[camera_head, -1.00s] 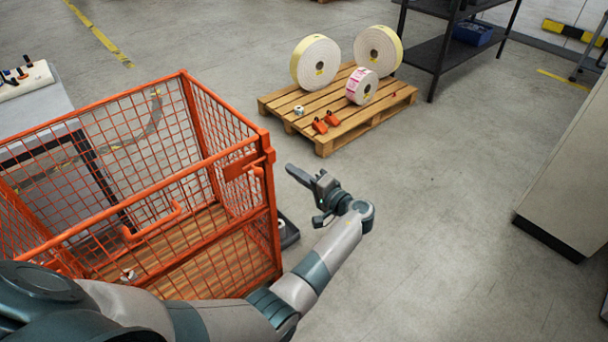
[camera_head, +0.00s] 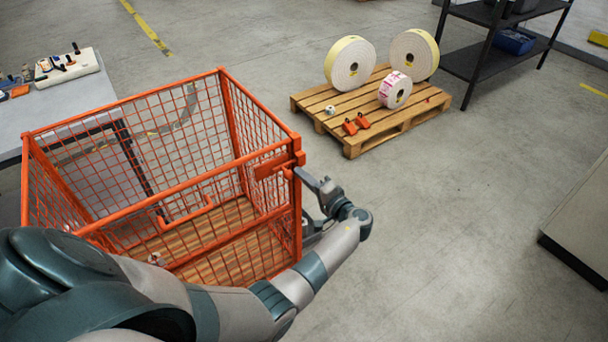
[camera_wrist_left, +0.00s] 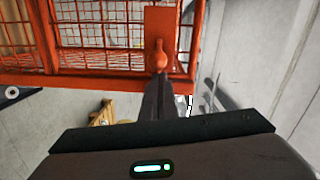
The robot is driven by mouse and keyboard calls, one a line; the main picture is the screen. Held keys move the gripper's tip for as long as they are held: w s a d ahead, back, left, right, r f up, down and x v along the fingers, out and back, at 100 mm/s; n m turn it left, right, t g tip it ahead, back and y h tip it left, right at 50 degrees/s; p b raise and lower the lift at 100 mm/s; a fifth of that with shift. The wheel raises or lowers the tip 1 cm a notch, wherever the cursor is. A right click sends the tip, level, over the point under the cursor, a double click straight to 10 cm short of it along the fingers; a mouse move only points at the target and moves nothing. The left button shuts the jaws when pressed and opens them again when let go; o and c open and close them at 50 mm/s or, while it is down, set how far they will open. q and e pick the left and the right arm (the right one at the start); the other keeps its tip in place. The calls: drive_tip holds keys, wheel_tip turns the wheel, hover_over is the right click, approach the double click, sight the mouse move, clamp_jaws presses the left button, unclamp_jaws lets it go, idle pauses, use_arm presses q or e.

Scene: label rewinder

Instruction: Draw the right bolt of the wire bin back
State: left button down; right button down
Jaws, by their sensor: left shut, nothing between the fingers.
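The orange wire bin (camera_head: 112,216) stands at the left in the head view, its wooden floor showing through the mesh. Its right bolt (camera_head: 288,173) sits by the orange plate at the top right corner post. My left gripper (camera_head: 300,172) is shut and empty, its fingertips beside this bolt on the right. My right gripper is not in view.
A pallet (camera_head: 340,133) with label rolls and small orange parts lies beyond the bin. A dark shelf (camera_head: 478,62) stands at the back right. A grey table (camera_head: 60,108) with tools is at the left. The floor right of my left arm is clear.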

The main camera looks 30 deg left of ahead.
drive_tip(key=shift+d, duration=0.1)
use_arm(q)
drive_tip(key=s, duration=0.1)
drive_tip(key=s+a, duration=0.1)
drive_tip(key=s, duration=0.1)
drive_tip(key=s+a, duration=0.1)
drive_tip(key=shift+s+p, duration=0.3)
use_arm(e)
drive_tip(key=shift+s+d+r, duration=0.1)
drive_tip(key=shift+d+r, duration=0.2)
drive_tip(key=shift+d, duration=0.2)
use_arm(q)
drive_tip(key=shift+f, duration=0.1)
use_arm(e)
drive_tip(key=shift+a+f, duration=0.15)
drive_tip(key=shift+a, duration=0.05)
